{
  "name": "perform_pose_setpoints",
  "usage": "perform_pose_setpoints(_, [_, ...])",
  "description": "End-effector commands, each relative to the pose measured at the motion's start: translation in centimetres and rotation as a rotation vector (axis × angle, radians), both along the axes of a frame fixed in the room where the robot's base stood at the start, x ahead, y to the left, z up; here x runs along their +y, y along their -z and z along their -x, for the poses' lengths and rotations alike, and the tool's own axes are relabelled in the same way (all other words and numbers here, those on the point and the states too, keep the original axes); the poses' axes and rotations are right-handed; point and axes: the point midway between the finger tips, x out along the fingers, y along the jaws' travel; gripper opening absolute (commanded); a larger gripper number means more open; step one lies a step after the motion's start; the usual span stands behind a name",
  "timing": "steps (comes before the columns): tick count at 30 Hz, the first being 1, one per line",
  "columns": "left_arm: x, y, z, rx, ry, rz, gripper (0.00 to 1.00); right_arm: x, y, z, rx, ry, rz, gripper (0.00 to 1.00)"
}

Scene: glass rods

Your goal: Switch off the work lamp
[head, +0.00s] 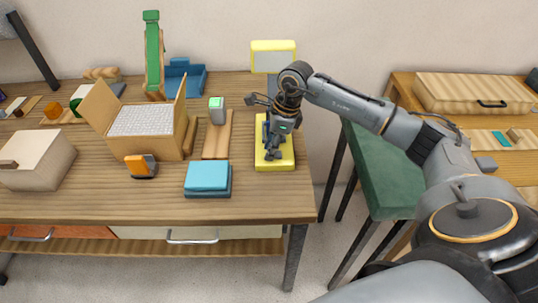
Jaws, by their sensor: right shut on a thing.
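The work lamp has a yellow-topped head (273,46) with a pale panel, in front of the wall at the back edge of the bench. Its yellow base (262,163) lies flat near the bench's right end. My right gripper (274,152) reaches down over this base and is shut on a part of the lamp there. The gripper hides the part it holds and much of the lamp's middle. I cannot tell whether the lamp is lit. My left gripper is not in view.
An open cardboard box (145,146) stands left of the lamp. Between them are a wooden strip (217,140), a grey item with a green top (216,108) and a blue-topped block (207,177). A green bench (378,172) stands to the right. The wooden bench's front right is clear.

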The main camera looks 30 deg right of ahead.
Motion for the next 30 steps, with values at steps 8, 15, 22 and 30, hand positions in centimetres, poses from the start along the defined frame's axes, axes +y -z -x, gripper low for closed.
perform_pose_setpoints(8, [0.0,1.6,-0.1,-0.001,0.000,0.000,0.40,-0.2,0.0,0.2,-0.040,-0.001,-0.065,0.00])
perform_pose_setpoints(15, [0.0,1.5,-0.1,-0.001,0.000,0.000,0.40,-0.1,-0.1,0.1,-0.040,-0.001,-0.065,0.00])
perform_pose_setpoints(22, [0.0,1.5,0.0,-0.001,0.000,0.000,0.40,-0.2,-0.1,0.1,-0.039,-0.001,-0.064,0.51])
perform_pose_setpoints(30, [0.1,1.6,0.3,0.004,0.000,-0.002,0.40,-0.3,-0.6,0.2,-0.040,0.000,-0.063,0.51])
